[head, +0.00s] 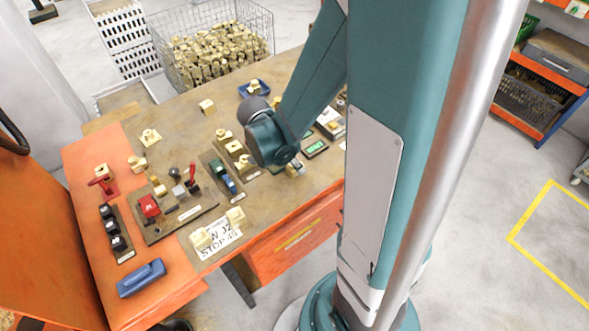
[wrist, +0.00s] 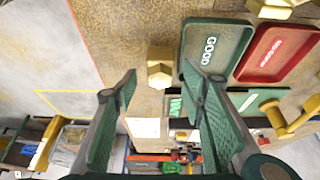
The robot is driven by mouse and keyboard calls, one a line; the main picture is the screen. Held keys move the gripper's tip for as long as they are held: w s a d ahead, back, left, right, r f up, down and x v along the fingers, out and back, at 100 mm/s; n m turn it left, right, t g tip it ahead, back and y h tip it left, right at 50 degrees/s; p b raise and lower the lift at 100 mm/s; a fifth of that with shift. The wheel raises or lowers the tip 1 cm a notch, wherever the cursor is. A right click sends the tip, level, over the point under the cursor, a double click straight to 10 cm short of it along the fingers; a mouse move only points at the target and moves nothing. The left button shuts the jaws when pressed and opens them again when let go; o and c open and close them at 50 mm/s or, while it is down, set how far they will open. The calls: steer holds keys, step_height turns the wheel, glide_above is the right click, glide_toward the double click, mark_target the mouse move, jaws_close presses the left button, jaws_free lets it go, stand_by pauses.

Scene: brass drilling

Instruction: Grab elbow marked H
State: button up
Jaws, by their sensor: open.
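No letter H is readable on any brass piece, so I cannot tell which one is the marked elbow. In the wrist view my gripper (wrist: 161,82) is open, its two green fingers spread apart. A small brass piece (wrist: 160,75) with a hexagonal face shows in the gap between the fingertips, untouched as far as I see. Another brass fitting (wrist: 286,120) lies to the right, beyond the right finger. In the head view my gripper (head: 294,168) is low over the bench's front edge, largely hidden by my wrist. Loose brass fittings (head: 150,137) (head: 235,216) lie on the bench to its left.
In the wrist view a green tray labelled GOOD (wrist: 217,50) and a red tray (wrist: 277,50) are beside the brass piece.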

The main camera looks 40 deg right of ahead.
stand_by(0.6)
steer(key=c, duration=1.3)
